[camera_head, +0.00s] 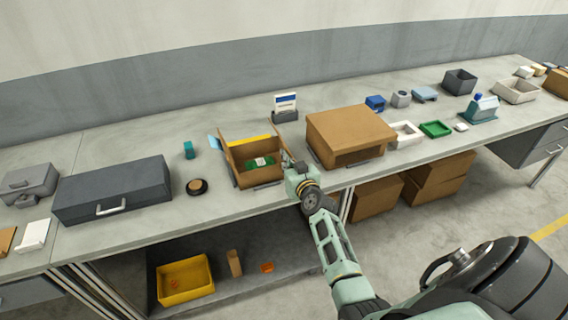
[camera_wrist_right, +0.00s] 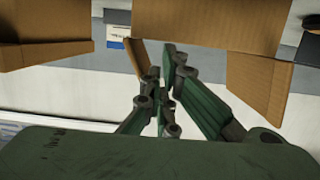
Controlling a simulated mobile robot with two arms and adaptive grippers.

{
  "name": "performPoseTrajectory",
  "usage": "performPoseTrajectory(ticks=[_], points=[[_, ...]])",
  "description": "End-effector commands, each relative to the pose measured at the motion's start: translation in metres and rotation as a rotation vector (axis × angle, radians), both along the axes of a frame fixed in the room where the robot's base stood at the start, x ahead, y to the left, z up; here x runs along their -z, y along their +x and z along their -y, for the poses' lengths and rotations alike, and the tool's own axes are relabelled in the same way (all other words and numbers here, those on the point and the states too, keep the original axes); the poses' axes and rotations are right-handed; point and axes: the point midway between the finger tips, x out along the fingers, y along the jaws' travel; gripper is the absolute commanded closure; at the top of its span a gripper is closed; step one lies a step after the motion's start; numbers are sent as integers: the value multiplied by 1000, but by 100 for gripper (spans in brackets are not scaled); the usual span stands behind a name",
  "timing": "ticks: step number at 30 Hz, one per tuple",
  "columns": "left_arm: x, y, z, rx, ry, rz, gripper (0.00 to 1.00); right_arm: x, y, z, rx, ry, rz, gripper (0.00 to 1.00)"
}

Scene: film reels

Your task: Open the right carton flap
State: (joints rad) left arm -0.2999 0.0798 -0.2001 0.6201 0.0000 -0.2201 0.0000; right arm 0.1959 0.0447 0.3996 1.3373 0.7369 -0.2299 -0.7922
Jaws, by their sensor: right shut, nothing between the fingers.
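An open cardboard carton (camera_head: 232,166) stands on the workbench in the head view, with a green item (camera_head: 260,163) inside. Its right flap (camera_head: 277,149) stands at the carton's right side, partly hidden by my gripper. My right gripper (camera_head: 287,160) is shut and empty, close beside that flap; I cannot tell whether they touch. In the right wrist view, the closed fingers (camera_wrist_right: 168,62) are beside a narrow upright cardboard panel (camera_wrist_right: 134,58), with larger cardboard surfaces to both sides. My left gripper is not in view.
A larger brown box (camera_head: 350,127) stands just right of the carton, leaving a narrow gap around my gripper. A small sign (camera_head: 285,105) stands behind. A round dark object (camera_head: 197,187) and a grey case (camera_head: 112,192) are to the left.

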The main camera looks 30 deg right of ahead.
Motion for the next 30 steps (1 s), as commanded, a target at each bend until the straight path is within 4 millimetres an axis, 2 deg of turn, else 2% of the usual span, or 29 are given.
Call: performPoseTrajectory(ticks=[7, 16, 25, 30], points=[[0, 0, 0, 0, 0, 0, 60, 1, 0, 0, 0, 0, -1, 100], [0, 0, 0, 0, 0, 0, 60, -5, -4, 15, 0, -1, -1, 100], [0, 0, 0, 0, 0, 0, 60, -6, -4, 16, -1, 0, -1, 100], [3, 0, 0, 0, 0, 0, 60, -5, -6, 23, 0, -2, -1, 100]])
